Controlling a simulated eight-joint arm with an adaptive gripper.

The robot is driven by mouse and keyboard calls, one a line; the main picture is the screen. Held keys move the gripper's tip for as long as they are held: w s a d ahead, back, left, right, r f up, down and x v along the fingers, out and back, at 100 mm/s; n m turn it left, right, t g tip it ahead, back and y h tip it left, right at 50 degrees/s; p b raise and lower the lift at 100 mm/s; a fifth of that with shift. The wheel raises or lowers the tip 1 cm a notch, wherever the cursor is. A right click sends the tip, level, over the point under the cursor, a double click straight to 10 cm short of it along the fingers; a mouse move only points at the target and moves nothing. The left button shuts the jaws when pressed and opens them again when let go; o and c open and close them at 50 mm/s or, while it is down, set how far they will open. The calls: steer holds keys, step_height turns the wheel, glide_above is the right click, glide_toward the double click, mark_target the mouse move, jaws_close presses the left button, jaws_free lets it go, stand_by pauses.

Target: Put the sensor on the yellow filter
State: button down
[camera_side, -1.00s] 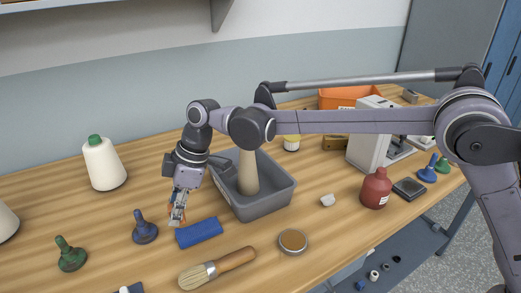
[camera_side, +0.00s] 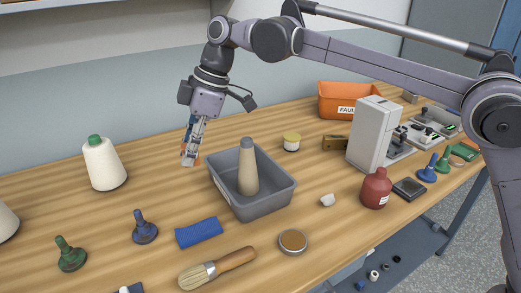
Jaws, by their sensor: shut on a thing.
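My gripper (camera_side: 191,153) hangs above the table, behind and left of the grey bin. It is shut on a small pale thing (camera_side: 188,160), which appears to be the sensor; the fingers partly hide it and its details are too small to read. A short round jar-like piece with a yellow top (camera_side: 291,140) stands on the table right of the bin, towards the back; it is the only clearly yellow thing and may be the yellow filter. My gripper is well to its left, apart from it.
The grey bin (camera_side: 273,203) holds a tall beige cone and stands between my gripper and the yellow-topped piece. A white thread cone (camera_side: 104,165) stands at left. A blue block (camera_side: 198,232), brush (camera_side: 218,268) and round tin (camera_side: 293,242) lie in front. An orange bin (camera_side: 340,98) stands behind.

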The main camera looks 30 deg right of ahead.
steer(key=w+d+m+t+h, duration=0.1)
steer(key=w+d+m, duration=0.4)
steer(key=d, duration=0.8)
steer(key=w+d+m+t+h, duration=0.1)
steer(key=w+d+m, duration=0.45)
steer(key=d, duration=0.75)
steer(key=w+d+m+t+h, duration=0.25)
steer(key=d+m, duration=0.25)
steer(key=d, duration=1.8)
glide_above(290, 134)
steer(key=s, duration=0.2)
steer(key=shift+g, duration=0.45)
step_height(290, 134, down, 11)
steer(key=shift+w+a+f, duration=0.1)
steer(key=shift+a+f, duration=0.05)
steer(key=shift+f, duration=2.05)
steer(key=shift+f, duration=0.1)
steer(key=c, duration=1.1)
jaws_free()
steer(key=shift+c, duration=0.2)
